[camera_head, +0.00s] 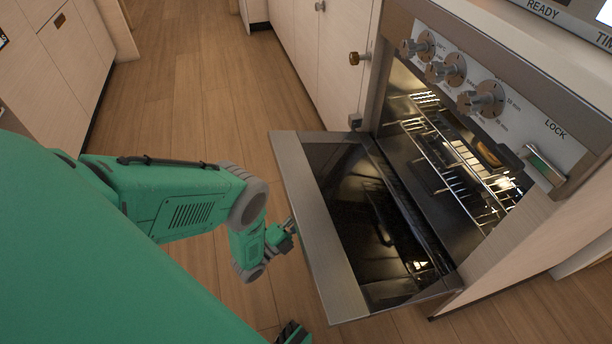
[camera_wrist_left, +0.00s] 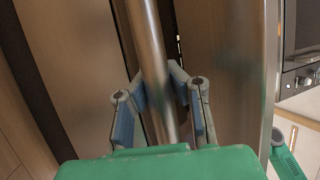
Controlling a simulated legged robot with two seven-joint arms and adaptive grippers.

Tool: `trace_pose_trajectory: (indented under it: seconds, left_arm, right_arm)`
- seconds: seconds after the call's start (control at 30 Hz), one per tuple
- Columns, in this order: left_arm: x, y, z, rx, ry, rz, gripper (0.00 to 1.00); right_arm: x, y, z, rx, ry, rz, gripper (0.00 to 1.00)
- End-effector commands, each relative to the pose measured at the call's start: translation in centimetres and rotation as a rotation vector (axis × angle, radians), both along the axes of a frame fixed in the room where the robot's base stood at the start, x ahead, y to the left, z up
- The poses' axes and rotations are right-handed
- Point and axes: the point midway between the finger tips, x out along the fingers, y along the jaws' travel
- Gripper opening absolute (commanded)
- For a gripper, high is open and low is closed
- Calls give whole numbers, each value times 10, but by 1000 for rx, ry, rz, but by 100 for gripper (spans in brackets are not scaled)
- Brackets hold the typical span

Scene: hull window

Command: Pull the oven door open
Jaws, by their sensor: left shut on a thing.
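The oven door (camera_head: 312,215) is hinged down and stands wide open, its dark glass inner side facing up. My left gripper (camera_head: 289,228) is at the door's outer edge. In the left wrist view, the fingers of my left gripper (camera_wrist_left: 160,88) are closed around the metal bar handle (camera_wrist_left: 152,40), which runs between them. The handle is mostly hidden in the head view. My right gripper (camera_head: 292,333) shows only in part at the bottom edge, below the door and apart from it.
The oven (camera_head: 470,150) has wire racks (camera_head: 455,165) inside, with a small brownish item on one. Knobs (camera_head: 455,68) and a lock switch (camera_head: 543,165) sit above the opening. Pale cabinets (camera_head: 318,50) stand behind. The wooden floor (camera_head: 190,90) to the left is clear.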

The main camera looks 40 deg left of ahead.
Motion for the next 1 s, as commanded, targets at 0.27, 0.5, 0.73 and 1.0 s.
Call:
trace_pose_trajectory:
  seconds: [0.27, 0.5, 0.73, 1.0]
  left_arm:
    - [-8, 13, -5, 15, 13, 22, 39]
    - [-6, 9, -3, 15, 10, 19, 39]
    - [-17, 14, -8, 14, 18, 23, 39]
    - [-61, 29, -23, 12, 17, 26, 39]
  right_arm:
    - [0, 0, 0, 0, 0, 0, 40]
    - [0, 0, 0, 0, -2, 0, 40]
    - [-1, 0, 0, 1, -2, 0, 40]
    - [-1, 0, 1, -1, -2, 0, 40]
